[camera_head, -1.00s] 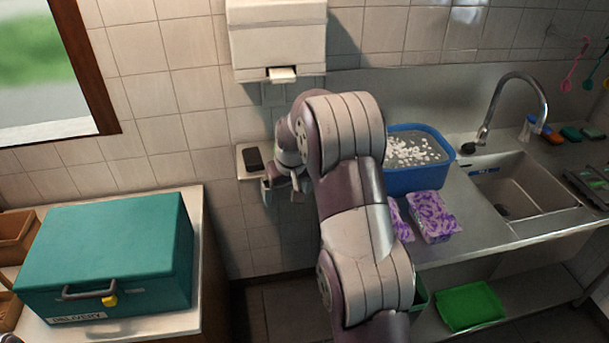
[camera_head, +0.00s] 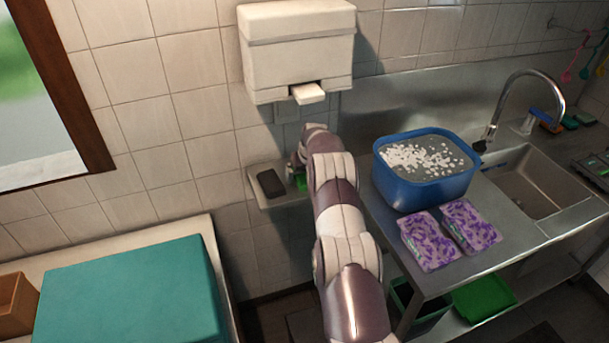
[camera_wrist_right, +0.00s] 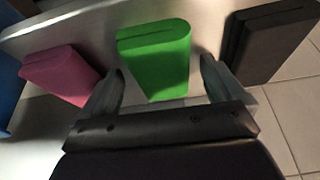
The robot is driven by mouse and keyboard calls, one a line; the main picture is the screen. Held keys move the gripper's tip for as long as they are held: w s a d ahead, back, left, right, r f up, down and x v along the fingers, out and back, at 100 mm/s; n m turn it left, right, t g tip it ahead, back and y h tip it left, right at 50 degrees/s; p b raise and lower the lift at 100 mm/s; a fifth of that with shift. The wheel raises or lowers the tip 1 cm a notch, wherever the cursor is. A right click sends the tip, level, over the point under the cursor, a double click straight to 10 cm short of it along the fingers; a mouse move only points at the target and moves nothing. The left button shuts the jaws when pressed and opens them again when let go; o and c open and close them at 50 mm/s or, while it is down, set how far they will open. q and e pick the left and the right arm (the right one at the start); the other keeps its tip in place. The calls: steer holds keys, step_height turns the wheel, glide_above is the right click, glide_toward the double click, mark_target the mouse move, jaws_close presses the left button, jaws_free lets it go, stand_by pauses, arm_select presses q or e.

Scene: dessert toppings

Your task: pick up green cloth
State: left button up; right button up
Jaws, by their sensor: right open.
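The green cloth (camera_wrist_right: 155,55) is a folded block on a small metal shelf, in the middle of the right wrist view. A small part of the green cloth (camera_head: 301,183) shows in the head view, the rest hidden by my right arm. My right gripper (camera_wrist_right: 161,80) is open, with one finger on each side of the cloth's near end. Clear gaps show between fingers and cloth, and I see no grip. In the head view my right gripper (camera_head: 297,164) is at the shelf, mostly hidden by its own wrist. My left gripper is out of view.
On the shelf (camera_head: 264,201), a pink cloth (camera_wrist_right: 62,75) lies left of the green one and a dark cloth (camera_wrist_right: 265,40) right, close to the fingers. A white dispenser (camera_head: 297,50) hangs above. A blue tub (camera_head: 425,190) and purple packs stand on the counter at right.

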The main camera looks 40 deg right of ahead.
steer(key=shift+w+a, duration=0.1)
steer(key=shift+f, duration=0.1)
steer(key=shift+c, duration=0.4)
steer(key=c, duration=1)
steer(key=shift+o, duration=0.2)
